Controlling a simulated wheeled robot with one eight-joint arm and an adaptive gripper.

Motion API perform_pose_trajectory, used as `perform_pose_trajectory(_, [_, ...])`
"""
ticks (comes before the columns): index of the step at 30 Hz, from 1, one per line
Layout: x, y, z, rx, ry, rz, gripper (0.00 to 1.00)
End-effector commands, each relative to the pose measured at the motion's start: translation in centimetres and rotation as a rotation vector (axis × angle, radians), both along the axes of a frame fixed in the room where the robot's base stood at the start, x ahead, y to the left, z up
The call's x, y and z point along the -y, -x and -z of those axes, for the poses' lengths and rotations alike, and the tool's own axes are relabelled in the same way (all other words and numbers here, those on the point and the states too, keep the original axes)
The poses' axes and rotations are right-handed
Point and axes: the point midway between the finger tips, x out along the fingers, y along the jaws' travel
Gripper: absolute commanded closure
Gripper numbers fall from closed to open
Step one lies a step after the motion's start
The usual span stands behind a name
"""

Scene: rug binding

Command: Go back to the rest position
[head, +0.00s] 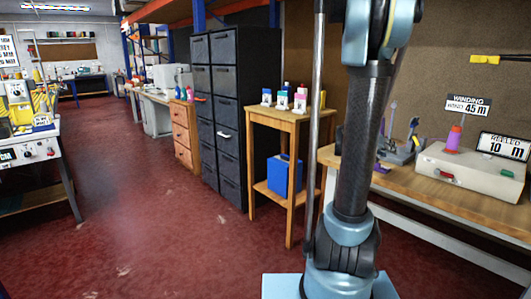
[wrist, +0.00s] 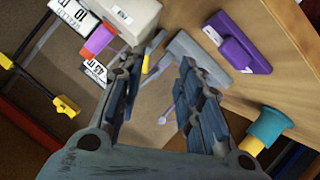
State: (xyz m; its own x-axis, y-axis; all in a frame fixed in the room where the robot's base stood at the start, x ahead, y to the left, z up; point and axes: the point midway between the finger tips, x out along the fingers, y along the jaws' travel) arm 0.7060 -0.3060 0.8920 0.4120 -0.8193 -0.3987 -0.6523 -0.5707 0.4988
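My gripper (wrist: 160,88) shows in the wrist view with its two dark, segmented fingers apart. It is open, and nothing shows held between them. Beyond the fingers are a wooden bench top (wrist: 280,75) and a grey machine base (wrist: 195,55). A purple block (wrist: 240,45) with a white label lies to the right, apart from the fingers. A teal and yellow spool-like thing (wrist: 265,130) is at the lower right. In the head view my arm stands upright right of the middle; my gripper is outside that view.
A small wooden stand (head: 280,113) holds bottles, beside dark drawers (head: 228,100). Red floor (head: 140,190) is clear at left.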

Motion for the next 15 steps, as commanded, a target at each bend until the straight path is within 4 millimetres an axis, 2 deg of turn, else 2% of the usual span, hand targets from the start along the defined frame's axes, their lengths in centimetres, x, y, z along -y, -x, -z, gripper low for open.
perform_pose_trajectory(15, [-11.3,9.6,4.2,-0.215,-0.312,-0.116,0.67])
